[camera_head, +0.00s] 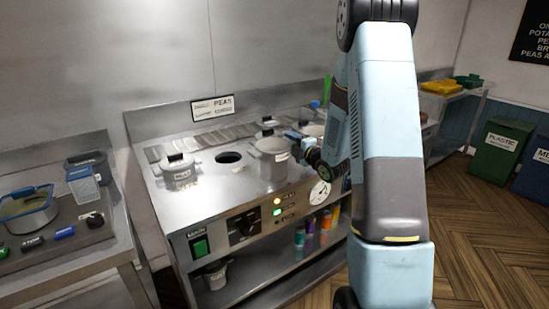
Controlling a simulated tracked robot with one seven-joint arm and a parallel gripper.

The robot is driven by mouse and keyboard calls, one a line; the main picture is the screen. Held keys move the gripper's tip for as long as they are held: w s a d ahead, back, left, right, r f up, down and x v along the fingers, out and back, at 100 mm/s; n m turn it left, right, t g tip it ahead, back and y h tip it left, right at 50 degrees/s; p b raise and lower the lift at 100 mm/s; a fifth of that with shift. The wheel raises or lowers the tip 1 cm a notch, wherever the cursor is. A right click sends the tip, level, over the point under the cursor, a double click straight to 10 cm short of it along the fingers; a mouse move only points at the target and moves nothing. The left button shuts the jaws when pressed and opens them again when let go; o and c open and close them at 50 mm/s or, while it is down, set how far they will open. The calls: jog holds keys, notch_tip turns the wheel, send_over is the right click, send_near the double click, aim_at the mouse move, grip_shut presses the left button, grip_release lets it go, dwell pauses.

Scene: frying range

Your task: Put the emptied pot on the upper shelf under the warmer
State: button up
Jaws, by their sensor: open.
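The steel warmer (222,195) stands in the middle, with a dark round opening (229,158) in its top. A larger lidded pot (270,167) sits on the top, right of the opening. A smaller lidded pot (178,173) sits left of it, and another pot (313,130) is partly hidden behind my arm. I cannot tell which pot is emptied. My gripper (294,137) is open at the right side of the larger pot, close to its rim; contact cannot be made out. A shelf (258,283) runs under the warmer; a small pot (216,275) stands at its left.
Several coloured bottles (310,225) stand at the shelf's right. Bare shelf lies between them and the small pot. A left counter (70,248) holds a blue-rimmed pan (28,214) and small items. My arm hides part of the warmer's right side. Bins (502,145) stand far right.

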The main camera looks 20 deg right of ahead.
jog(key=shift+c, duration=0.2)
grip_shut()
dwell(0.5)
